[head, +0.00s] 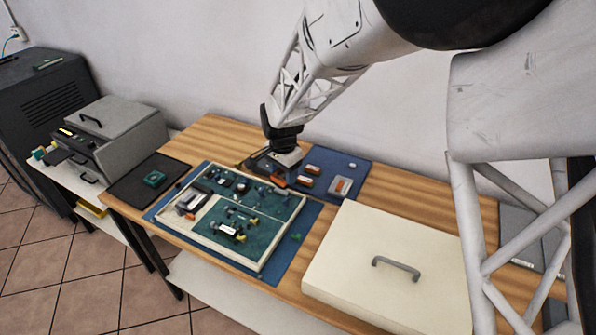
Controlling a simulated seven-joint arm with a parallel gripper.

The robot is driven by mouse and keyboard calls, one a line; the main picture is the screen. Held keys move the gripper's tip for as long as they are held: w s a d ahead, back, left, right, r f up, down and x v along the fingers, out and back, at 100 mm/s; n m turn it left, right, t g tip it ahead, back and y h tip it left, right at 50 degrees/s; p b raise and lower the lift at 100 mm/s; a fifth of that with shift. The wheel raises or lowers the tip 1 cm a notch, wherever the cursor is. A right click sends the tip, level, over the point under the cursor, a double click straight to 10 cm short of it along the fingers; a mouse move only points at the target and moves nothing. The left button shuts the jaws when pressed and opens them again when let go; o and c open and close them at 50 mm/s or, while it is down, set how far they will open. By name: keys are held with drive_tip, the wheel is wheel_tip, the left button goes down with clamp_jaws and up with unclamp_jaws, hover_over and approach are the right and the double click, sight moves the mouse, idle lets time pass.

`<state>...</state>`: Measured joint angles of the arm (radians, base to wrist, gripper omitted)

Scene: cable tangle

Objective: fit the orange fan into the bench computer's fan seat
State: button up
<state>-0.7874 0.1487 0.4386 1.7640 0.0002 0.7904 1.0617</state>
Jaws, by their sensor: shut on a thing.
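The bench computer (258,246) is an open, pale-framed tray with green boards and several small parts, lying on a blue mat. Its fan seat is too small to make out. My gripper (287,162) is low over the far edge of the tray, at the left end of a row of small orange-marked parts. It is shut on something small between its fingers. The fingers and distance hide what it is, so I cannot tell whether it is the orange fan. Small orange-and-dark parts (306,182) lie just right of my gripper.
A grey holder with an orange insert (341,187) lies on the blue mat (354,165). A big cream lid with a handle (392,282) covers the bench's right front. A dark mat with a green part (154,179) is at left. Grey machines stand further left.

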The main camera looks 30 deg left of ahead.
sight(275, 202)
drive_tip(key=shift+s+a+r+n, duration=0.25)
drive_tip(key=shift+s+a+n, duration=0.25)
drive_tip(key=shift+s+n, duration=0.25)
drive_tip(key=shift+s+a+r+n, duration=0.2)
drive_tip(key=shift+s+a+n, duration=0.35)
drive_tip(key=shift+n, duration=0.3)
drive_tip(key=shift+d+f, duration=0.1)
drive_tip(key=shift+f, duration=3.65)
drive_tip(key=shift+f, duration=0.2)
